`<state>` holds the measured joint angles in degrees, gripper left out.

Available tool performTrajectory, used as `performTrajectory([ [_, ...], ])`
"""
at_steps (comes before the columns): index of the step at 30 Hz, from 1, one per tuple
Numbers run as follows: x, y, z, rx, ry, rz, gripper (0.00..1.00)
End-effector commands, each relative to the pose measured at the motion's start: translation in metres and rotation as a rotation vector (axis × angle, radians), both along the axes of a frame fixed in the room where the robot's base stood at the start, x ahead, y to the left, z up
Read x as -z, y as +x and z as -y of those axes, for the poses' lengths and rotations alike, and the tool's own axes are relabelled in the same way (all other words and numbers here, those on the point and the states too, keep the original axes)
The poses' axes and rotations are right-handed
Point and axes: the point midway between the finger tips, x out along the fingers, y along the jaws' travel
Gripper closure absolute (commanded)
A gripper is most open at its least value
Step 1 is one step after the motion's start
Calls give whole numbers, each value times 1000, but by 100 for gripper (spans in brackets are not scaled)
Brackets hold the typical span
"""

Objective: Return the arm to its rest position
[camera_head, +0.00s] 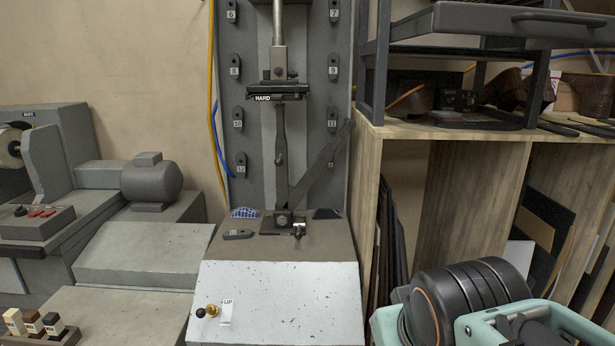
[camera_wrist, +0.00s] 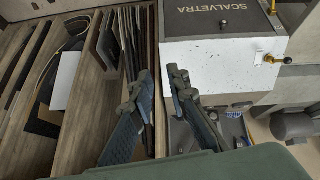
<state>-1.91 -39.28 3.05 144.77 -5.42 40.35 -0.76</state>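My gripper (camera_wrist: 161,84) shows in the wrist view, its two dark fingers apart with nothing between them. It is open and points toward the gap between the wooden shelf unit and the machine. The head view does not show my gripper; part of my arm (camera_head: 470,305) is folded at its lower right. The sole stitcher (camera_head: 280,290) stands upright in the middle of the head view, with a tall column and a speckled white front. The machine also shows upside down in the wrist view (camera_wrist: 210,60). My gripper appears clear of both.
A wooden shelf unit (camera_head: 475,185) stands right of the machine, with a dark rack (camera_head: 510,20) on top and thin sheets inside. A brass-knobbed lever (camera_head: 208,311) sticks out of the machine's front beside an "UP" label. A grey motor bench (camera_head: 150,255) stands at left.

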Motion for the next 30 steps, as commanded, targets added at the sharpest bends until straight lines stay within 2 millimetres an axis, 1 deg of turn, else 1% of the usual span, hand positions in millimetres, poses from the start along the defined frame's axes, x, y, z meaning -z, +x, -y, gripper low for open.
performTrajectory([
  [1, -3, -11, 5, 43, 37, -26, 85],
  [2, -4, -20, 6, 69, 64, -48, 85],
  [4, -5, -45, 7, 134, 145, -112, 85],
  [5, -27, -41, 6, 123, 134, -110, 85],
  [6, -40, -40, 6, 120, 129, -109, 85],
  [24, -194, -40, 6, 117, 126, -108, 85],
  [27, -217, -40, 6, 117, 126, -108, 85],
  [30, -236, -40, 6, 117, 126, -108, 85],
])
